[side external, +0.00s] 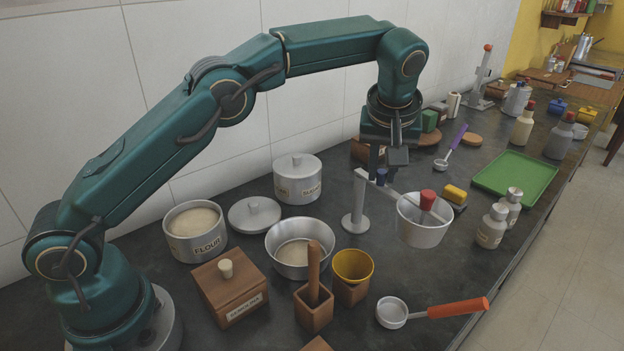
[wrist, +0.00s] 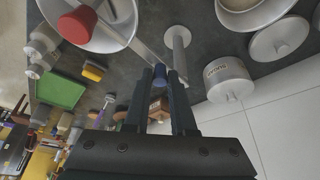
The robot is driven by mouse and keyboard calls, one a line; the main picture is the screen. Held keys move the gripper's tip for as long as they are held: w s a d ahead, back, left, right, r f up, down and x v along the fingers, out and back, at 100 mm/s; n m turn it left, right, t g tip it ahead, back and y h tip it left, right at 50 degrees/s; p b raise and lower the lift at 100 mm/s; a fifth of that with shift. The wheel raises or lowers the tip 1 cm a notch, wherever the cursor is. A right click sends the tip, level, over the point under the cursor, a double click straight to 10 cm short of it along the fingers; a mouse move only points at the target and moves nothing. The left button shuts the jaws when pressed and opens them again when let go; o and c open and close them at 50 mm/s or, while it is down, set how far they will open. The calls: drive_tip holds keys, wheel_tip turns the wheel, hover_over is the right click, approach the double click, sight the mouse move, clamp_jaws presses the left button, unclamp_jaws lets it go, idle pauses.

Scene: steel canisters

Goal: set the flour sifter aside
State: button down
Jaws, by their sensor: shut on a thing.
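A red knob (side external: 428,199) shows at the cup's mouth.
A steel bowl (side external: 300,262) with pale powder, an open flour canister (side external: 197,246), its lid (side external: 254,216) and a closed canister (side external: 298,186) stand left. A yellow cup (side external: 353,265) and an orange-handled scoop (side external: 430,310) are in front. Bottles (side external: 492,226) and a green tray (side external: 514,173) are right.

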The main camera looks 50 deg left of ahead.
drive_tip(key=shift+w+n, duration=0.15)
drive_tip(key=shift+n, duration=0.15)
idle(0.5)
drive_tip(key=c, duration=0.8)
unclamp_jaws()
drive_tip(key=shift+o, duration=0.2)
drive_tip(key=shift+r, duration=0.15)
drive_tip(key=shift+d+r, duration=0.15)
drive_tip(key=shift+r, duration=0.3)
drive_tip(key=shift+s+d+r, duration=0.3)
drive_tip(key=shift+s+r, duration=0.3)
drive_tip(key=shift+r, duration=0.2)
drive_tip(key=s+d, duration=0.7)
drive_tip(key=s, duration=0.2)
drive_tip(key=shift+d, duration=0.3)
